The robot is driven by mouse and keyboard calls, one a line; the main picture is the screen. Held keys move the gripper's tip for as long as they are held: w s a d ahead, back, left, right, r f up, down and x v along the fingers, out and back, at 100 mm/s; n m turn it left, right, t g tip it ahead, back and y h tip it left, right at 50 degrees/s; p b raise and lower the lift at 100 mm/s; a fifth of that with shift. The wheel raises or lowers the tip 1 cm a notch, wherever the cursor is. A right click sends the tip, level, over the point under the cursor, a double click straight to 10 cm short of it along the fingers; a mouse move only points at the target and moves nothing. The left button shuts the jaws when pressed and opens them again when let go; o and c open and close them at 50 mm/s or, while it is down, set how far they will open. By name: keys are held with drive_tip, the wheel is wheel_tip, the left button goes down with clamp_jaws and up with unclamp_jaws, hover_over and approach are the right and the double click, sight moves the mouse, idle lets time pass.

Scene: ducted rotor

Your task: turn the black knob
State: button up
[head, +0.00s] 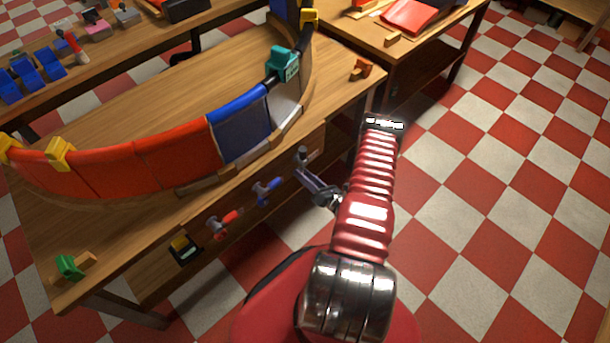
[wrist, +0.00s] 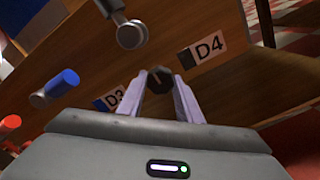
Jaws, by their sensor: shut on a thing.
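The black knob (wrist: 159,79) shows in the wrist view on the wooden front panel of the bench, between the D3 and D4 labels. My gripper (wrist: 161,88) is shut on it, with one pale finger on each side. In the head view my gripper (head: 306,178) reaches to the bench front from the right, and I cannot make out the black knob there.
A grey handle (wrist: 131,34) stands out close above my gripper in the wrist view. A blue handle (head: 266,191) and a red handle (head: 222,224) lie along the panel to the left. The curved duct (head: 172,158) stands on the bench. Checkered floor is clear at right.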

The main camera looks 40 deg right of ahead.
drive_tip(key=shift+d+n, duration=0.1)
drive_tip(key=shift+n, duration=0.2)
drive_tip(key=shift+f+n, duration=0.1)
drive_tip(key=shift+n, duration=7.3)
drive_tip(key=o, duration=1)
drive_tip(key=shift+o, duration=0.2)
drive_tip(key=shift+s, duration=0.1)
